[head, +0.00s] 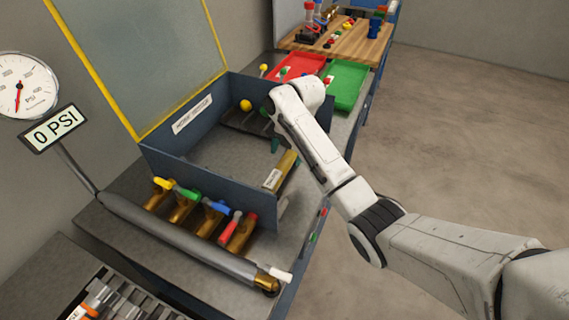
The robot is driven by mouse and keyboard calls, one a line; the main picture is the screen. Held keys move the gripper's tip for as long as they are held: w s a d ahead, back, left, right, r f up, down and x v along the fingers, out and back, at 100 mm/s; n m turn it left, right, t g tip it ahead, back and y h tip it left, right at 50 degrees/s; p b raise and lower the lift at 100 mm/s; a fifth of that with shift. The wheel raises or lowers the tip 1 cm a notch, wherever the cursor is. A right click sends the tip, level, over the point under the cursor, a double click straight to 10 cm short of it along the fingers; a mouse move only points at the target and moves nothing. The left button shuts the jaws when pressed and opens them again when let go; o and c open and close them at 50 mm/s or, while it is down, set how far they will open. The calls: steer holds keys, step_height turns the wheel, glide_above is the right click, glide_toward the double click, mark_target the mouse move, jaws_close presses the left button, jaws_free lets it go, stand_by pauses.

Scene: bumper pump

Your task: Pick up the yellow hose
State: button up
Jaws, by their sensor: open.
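No full yellow hose shows clearly. A round yellow end (246,105) sits at a dark slotted rack (240,120) inside the blue-grey box with a white label; I cannot tell whether it belongs to the hose. My white arm reaches in from the right over the box's right side, and its wrist bends just right of the rack. My gripper is not discernible; the wrist and forearm cover that spot. Small dark teal pieces (275,144) show beside the forearm, and I cannot tell what they are. Part of the rack is hidden by my arm.
A pipe with yellow, green, blue and red valve handles (215,208) runs in front of the box (190,158). A gauge (22,84) above a 0 PSI sign (54,128) stands left. Red (299,66) and green (346,84) trays lie behind. Floor at right is clear.

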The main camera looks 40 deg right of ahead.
mark_target(285, 162)
steer(key=shift+w+a+f+p, duration=0.1)
steer(key=shift+a+f+p, duration=0.1)
steer(key=shift+f, duration=0.95)
steer(key=shift+w+a+f+p, duration=0.1)
steer(key=shift+a+f+p, duration=0.1)
steer(key=shift+f, duration=0.95)
steer(key=shift+c, duration=0.5)
jaws_close()
